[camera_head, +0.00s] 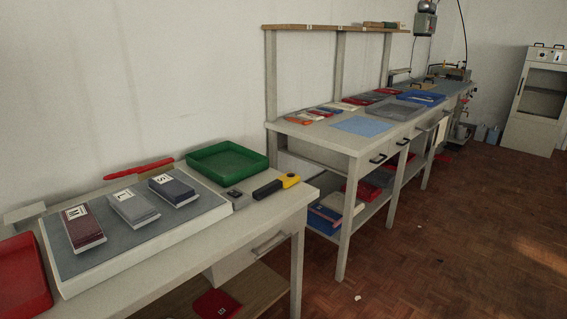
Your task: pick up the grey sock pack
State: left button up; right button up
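Three sock packs lie side by side on a raised grey board (157,231) on the near table. The light grey sock pack (144,214) is in the middle, with a white label that seems to read L. On its left is a maroon pack (87,236) labelled M. On its right is a dark blue-grey pack (184,191) labelled S. The packs are apart, with narrow gaps between them. Neither of my grippers shows in this view.
A green tray (262,165) stands behind the board's right end, and a red tray (20,285) stands at far left. A yellow-and-black tool (283,183) and a small grey block (236,198) lie right of the board. A second, longer table (290,127) with cloths stands beyond.

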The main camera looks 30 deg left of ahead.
aim_at(137, 211)
jog(key=i+l+u, duration=0.1)
jog(key=i+u, duration=0.2)
jog(key=i, duration=0.2)
jog(key=i+l+u, duration=0.25)
jog(key=i, duration=0.25)
jog(key=i+l+u, duration=0.15)
jog(key=u, duration=0.25)
jog(key=i+l+u, duration=0.25)
jog(key=u, duration=0.15)
jog(key=i+l+u, duration=0.4)
jog(key=l+u, duration=0.2)
jog(key=u, duration=0.25)
jog(key=i, duration=0.05)
